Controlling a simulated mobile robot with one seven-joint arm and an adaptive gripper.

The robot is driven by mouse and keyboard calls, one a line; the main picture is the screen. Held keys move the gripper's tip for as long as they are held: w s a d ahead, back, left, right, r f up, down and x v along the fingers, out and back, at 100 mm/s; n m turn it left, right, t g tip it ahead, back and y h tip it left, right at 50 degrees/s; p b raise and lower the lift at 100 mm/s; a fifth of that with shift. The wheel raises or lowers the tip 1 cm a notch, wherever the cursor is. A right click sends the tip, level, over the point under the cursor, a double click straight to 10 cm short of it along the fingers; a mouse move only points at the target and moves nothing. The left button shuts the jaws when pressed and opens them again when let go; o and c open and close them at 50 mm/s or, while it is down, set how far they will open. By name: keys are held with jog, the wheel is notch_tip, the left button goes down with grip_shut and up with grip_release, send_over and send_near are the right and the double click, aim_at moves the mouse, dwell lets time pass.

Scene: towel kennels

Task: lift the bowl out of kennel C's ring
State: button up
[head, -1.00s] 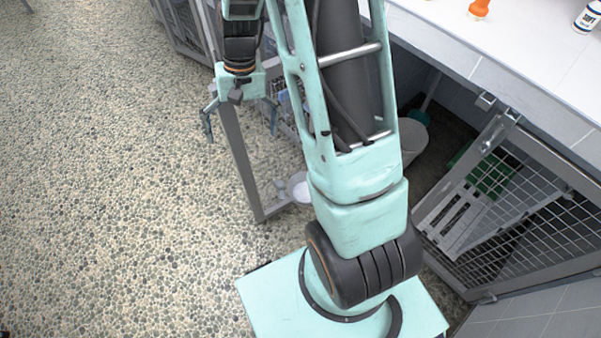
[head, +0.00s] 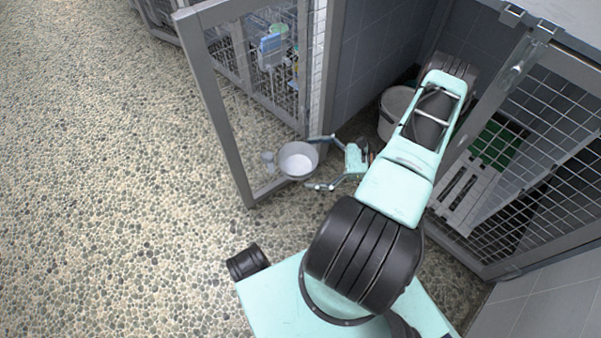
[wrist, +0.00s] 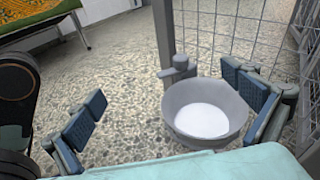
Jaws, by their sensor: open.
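The bowl (head: 298,161) is grey with a pale inside. It sits upright at the open kennel door (head: 226,120), beside a small grey bracket (head: 268,157) near the door's post. The ring under it cannot be made out. In the wrist view the bowl (wrist: 206,112) is right of centre, close to the right finger, which overlaps its rim. My gripper (head: 311,162) is open and empty, reaching from the right with one finger on either side of the bowl. In the wrist view the left finger of my gripper (wrist: 165,105) is well clear of the bowl.
The mesh panel (wrist: 240,40) stands close behind the bowl. A bucket (head: 393,112) stands inside the kennel beside my arm. Another mesh door (head: 530,150) is at the right, with a pale slatted rack (head: 465,195). The pebbled floor (head: 110,200) at left is clear.

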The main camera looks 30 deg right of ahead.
aim_at(303, 169)
jog(key=s+d+f+m+t+h+b, duration=0.35)
jog(key=d+f+m+t, duration=0.3)
jog(key=f, duration=0.35)
jog(key=shift+m+t+h, duration=0.25)
jog(key=shift+t+h, duration=0.1)
jog(key=shift+h, duration=0.1)
jog(key=x, duration=0.3)
jog(key=b+x, duration=0.1)
jog(key=x, duration=0.3)
jog(key=r+b+x, duration=0.1)
jog(key=x, duration=0.2)
jog(key=shift+w+a, duration=0.15)
jog(key=shift+a, duration=0.15)
jog(key=shift+c, duration=0.6)
jog(key=c, duration=1.1)
jog(key=shift+r, duration=0.1)
jog(key=shift+r, duration=0.1)
